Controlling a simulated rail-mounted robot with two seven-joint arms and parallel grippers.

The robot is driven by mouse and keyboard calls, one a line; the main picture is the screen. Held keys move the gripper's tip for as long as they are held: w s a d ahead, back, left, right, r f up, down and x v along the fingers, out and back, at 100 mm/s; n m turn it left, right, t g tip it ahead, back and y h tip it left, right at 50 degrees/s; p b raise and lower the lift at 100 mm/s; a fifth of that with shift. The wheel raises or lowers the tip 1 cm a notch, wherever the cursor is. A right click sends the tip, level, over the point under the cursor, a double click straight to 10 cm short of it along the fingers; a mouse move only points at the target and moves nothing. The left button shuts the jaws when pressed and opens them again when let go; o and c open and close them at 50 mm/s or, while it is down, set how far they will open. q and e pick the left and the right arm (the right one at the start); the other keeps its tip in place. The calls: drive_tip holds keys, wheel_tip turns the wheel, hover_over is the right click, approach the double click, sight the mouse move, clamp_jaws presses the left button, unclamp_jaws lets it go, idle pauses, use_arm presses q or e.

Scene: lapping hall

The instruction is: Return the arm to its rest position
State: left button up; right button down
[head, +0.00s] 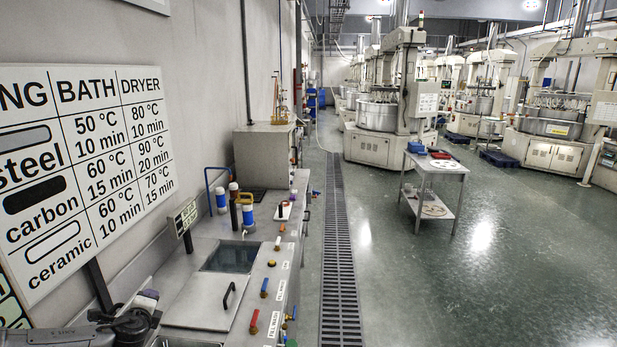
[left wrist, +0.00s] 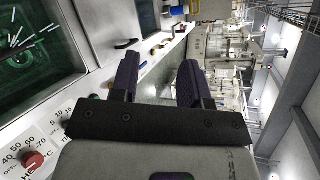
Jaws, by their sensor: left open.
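My left arm (head: 60,336) comes in at the bottom left corner of the head view, low beside the wall-side bench. Only part of it shows there. In the left wrist view my left gripper (left wrist: 158,78) has its two dark purple fingers apart with a clear gap and nothing between them. Bench and hall show beyond the fingers. My right arm and right gripper are in neither view.
The bench (head: 216,260) along the left wall has a dark tank window, a black-handled lid (head: 205,300) and several coloured valve levers. A sign (head: 85,160) leans above it.

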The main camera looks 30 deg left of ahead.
use_arm(q)
drive_tip(key=s+d+f+n+g+h+b, duration=0.1)
drive_tip(key=s+d+f+n+h+b, duration=0.15)
drive_tip(key=d+f, duration=0.7)
drive_tip(key=s+d+f+n+g+h+b, duration=0.1)
drive_tip(key=s+d+f+n+h, duration=0.2)
drive_tip(key=d, duration=1.3)
drive_tip(key=s+d+f+n+h+b, duration=0.15)
drive_tip(key=s+d+f, duration=0.35)
drive_tip(key=d, duration=0.8)
drive_tip(key=s+d+f+n+g+h+b, duration=0.3)
drive_tip(key=s+d+f+n+h+b, duration=0.15)
drive_tip(key=s+d+f, duration=0.55)
wheel_tip(320, 180, up, 29)
drive_tip(key=s+p, duration=0.1)
drive_tip(key=p, duration=2.9)
drive_tip(key=shift+r, duration=0.2)
drive_tip(key=shift+a, duration=0.1)
drive_tip(key=shift+s+a, duration=0.1)
drive_tip(key=shift+s, duration=0.05)
